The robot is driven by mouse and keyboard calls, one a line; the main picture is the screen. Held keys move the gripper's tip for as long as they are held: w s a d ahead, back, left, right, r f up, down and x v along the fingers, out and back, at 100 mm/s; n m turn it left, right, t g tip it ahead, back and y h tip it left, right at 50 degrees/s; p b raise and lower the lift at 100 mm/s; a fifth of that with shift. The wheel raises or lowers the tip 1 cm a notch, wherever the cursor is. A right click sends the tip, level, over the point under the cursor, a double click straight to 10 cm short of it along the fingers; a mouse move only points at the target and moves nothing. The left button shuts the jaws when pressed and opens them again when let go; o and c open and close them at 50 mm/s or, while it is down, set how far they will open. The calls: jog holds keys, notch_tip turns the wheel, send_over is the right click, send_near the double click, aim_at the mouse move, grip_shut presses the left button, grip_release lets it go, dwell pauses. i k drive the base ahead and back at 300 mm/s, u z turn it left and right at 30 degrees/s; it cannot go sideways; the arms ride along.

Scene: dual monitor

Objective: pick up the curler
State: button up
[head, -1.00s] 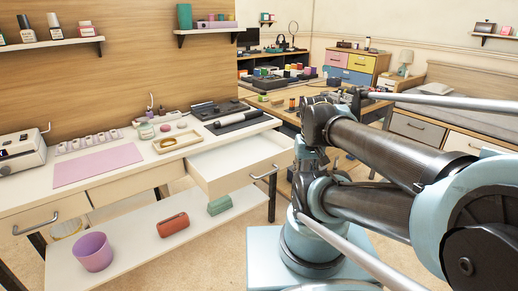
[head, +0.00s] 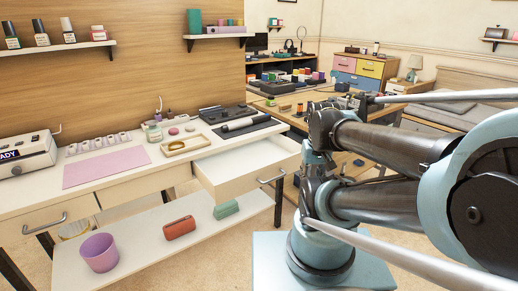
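A dark, rod-shaped tool that looks like the curler (head: 238,125) lies on a dark grey mat (head: 262,127) at the right end of the white desk. It has a lighter end on its right. My arm is folded on the right side of the head view. The dark parts beyond its wrist seem to be my gripper (head: 348,102), well to the right of the curler and apart from it. Its fingers are too small and cluttered to tell whether they are open or shut.
An open, empty drawer (head: 245,165) juts from the white desk (head: 110,195) below the mat. A black case (head: 222,112) lies behind the curler. A wooden tray (head: 188,145), pink mat (head: 105,167) and jar (head: 154,133) stand left. Shelves hang above.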

aim_at(254, 121)
jog(key=z, duration=0.55)
jog(key=i, duration=0.95)
jog(key=z, duration=0.05)
